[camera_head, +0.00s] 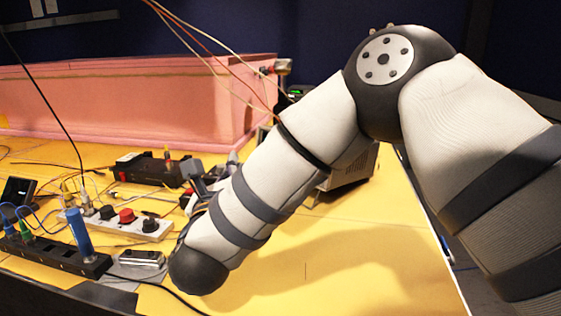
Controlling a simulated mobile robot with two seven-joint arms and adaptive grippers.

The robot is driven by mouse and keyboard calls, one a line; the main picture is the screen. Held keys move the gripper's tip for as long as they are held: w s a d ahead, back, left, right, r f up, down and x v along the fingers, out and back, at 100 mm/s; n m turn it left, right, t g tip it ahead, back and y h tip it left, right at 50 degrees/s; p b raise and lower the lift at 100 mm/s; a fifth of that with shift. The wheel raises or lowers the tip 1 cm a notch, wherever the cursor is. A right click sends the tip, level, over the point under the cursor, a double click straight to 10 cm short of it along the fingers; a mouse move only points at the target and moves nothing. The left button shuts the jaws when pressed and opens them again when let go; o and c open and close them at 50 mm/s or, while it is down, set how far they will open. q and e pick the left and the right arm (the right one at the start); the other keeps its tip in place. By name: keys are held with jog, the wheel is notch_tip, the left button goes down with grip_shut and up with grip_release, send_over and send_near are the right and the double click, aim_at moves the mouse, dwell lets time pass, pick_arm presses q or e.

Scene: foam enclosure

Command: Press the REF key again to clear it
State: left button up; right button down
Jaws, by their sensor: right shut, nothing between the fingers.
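A beige-grey boxed instrument (350,172) stands on the yellow table, mostly hidden behind my right forearm. A small green lit display (297,92) shows just past the upper edge of the arm; I cannot tell whether it belongs to that instrument. The REF key cannot be made out. My right arm comes in from the right and crosses the middle of the view. My right gripper (203,182) shows only in part, as grey pieces behind the forearm. It is shut and empty. Whether it touches anything is hidden. My left gripper is out of view.
A pink foam enclosure (120,100) stands at the back left. A black box (150,168), a white strip with knobs (125,222), a black strip (50,255), and a blue cylinder (78,235) crowd the left. Cables hang overhead. The yellow table (370,240) is clear at front right.

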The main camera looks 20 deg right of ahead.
jog(key=w+d, duration=0.1)
jog(key=d, duration=0.1)
jog(key=w+d+f, duration=0.1)
jog(key=d, duration=0.1)
jog(key=w+d+b, duration=0.1)
jog(key=d, duration=0.2)
jog(key=shift+f, duration=0.3)
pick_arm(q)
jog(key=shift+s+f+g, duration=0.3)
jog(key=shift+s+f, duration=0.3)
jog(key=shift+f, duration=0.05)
pick_arm(e)
jog(key=shift+w+d, duration=0.35)
jog(key=shift+d, duration=0.15)
jog(key=shift+d, duration=0.1)
jog(key=shift+w+d+f, duration=0.15)
jog(key=shift+d, duration=0.15)
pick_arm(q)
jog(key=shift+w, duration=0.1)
pick_arm(e)
jog(key=shift+w+d, duration=0.1)
jog(key=shift+d, duration=0.15)
dwell(0.5)
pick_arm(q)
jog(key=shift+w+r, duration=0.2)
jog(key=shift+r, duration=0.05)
pick_arm(e)
jog(key=shift+s+a, duration=0.3)
jog(key=shift+a, duration=0.35)
